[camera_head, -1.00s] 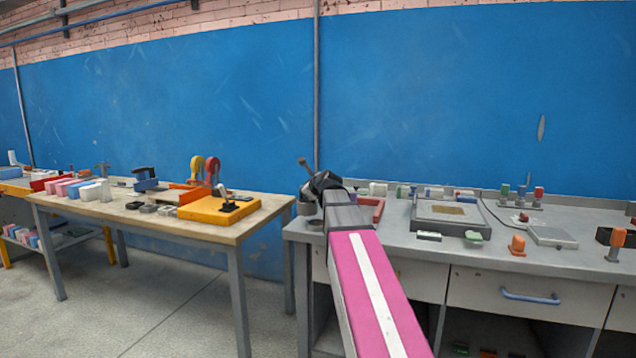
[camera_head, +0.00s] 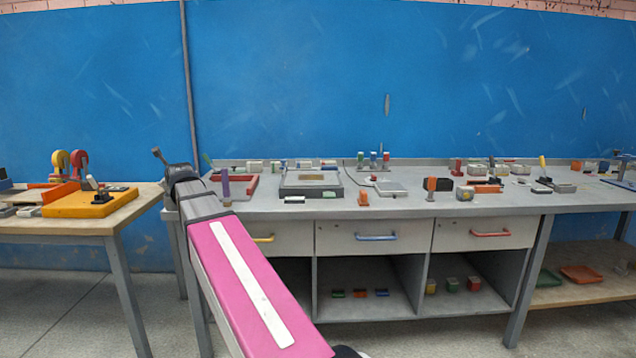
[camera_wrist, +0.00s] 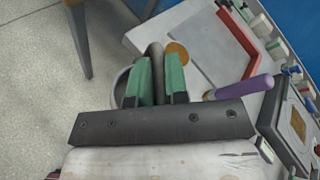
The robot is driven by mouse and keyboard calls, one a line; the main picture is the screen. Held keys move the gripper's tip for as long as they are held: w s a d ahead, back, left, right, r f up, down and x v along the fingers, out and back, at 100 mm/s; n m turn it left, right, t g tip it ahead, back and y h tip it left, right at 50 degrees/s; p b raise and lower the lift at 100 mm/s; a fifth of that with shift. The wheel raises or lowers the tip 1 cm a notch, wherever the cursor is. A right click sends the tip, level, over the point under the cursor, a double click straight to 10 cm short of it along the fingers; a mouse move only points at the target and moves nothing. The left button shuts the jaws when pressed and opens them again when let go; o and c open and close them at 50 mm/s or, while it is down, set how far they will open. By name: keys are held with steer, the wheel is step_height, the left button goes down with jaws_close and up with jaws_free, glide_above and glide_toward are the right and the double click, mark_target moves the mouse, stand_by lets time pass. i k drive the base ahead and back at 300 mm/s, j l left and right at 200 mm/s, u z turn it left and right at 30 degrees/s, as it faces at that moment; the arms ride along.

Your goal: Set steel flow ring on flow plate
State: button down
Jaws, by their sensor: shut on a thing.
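My gripper (camera_wrist: 159,82) shows in the wrist view with two green fingers, closed on a dark grey rounded piece, which I take to be the steel flow ring (camera_wrist: 155,52), seen nearly edge-on. In the head view the end of my arm is at the left end of the grey bench, and the fingers and ring cannot be made out. I cannot tell for sure which piece is the flow plate; a flat pale grey plate (camera_head: 389,188) lies on the bench to the right of the grey mould tray (camera_head: 311,190).
A red angled frame (camera_wrist: 240,42) and a purple-handled tool (camera_wrist: 240,89) are close to my gripper. A grey round pot (camera_wrist: 120,84) is partly hidden behind the fingers. An orange block (camera_head: 363,199) stands by the bench front. A wooden table (camera_head: 130,205) is on the left.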

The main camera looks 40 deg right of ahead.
mark_target(311, 177)
steer(key=k+z, duration=0.1)
steer(key=z, duration=0.95)
steer(key=i+j, duration=0.15)
steer(key=j, duration=0.15)
steer(key=i+j, duration=0.15)
steer(key=j, duration=0.15)
steer(key=i+j+z, duration=0.1)
steer(key=j, duration=0.2)
steer(key=i+j, duration=0.3)
steer(key=i+z, duration=0.05)
steer(key=i, duration=0.05)
